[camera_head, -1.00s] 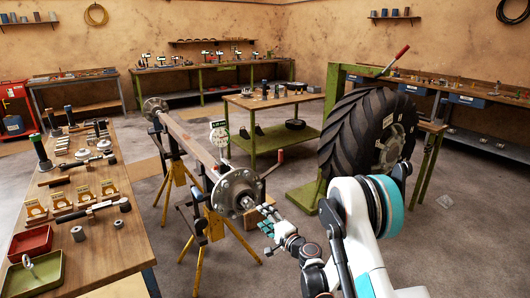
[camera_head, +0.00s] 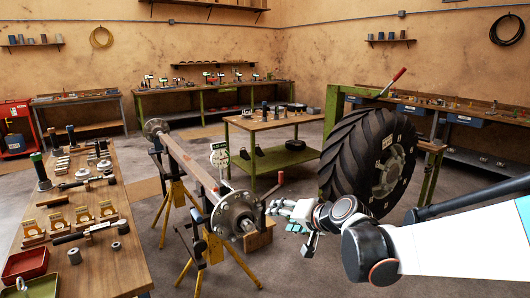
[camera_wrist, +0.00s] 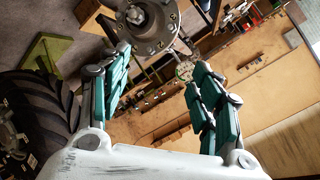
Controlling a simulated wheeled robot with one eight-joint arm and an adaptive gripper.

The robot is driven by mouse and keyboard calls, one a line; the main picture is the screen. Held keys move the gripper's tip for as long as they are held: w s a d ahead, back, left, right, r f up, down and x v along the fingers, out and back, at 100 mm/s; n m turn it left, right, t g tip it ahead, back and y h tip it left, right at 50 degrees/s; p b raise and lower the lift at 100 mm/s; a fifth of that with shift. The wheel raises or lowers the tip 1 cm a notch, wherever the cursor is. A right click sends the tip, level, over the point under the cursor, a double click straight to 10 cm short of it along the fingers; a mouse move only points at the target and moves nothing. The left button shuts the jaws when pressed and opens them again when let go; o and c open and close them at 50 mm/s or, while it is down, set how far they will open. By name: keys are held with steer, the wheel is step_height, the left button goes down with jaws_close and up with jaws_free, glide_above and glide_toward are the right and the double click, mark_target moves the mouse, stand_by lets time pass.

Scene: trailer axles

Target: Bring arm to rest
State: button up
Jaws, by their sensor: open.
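My gripper (camera_head: 288,214) is open and empty, just right of the axle's near hub. In the wrist view my gripper (camera_wrist: 155,62) shows its two green-and-grey fingers spread apart, with the hub flange (camera_wrist: 150,22) beyond and between them. The trailer axle (camera_head: 192,165) lies across yellow stands (camera_head: 172,205), its near hub (camera_head: 237,216) facing me. My white arm reaches in from the right edge of the head view. I cannot tell from the head view how far the fingers are from the hub.
A large tyre (camera_head: 350,150) stands on a green frame behind my gripper. A wooden bench (camera_head: 105,262) with tools and trays is at the left. A green table (camera_head: 270,122) stands behind the axle. Open floor lies in front of the tyre.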

steer(key=s+d+n+g+h, duration=0.1)
steer(key=s+d+h, duration=0.2)
steer(key=s+d, duration=0.4)
steer(key=s+d+f+n+g+h, duration=0.1)
steer(key=s+d, duration=0.6)
steer(key=s, duration=1.6)
steer(key=n+g+h, duration=0.1)
steer(key=h, duration=0.1)
steer(key=shift+d+f+h, duration=0.15)
steer(key=shift+f+h, duration=0.15)
steer(key=shift+h, duration=0.1)
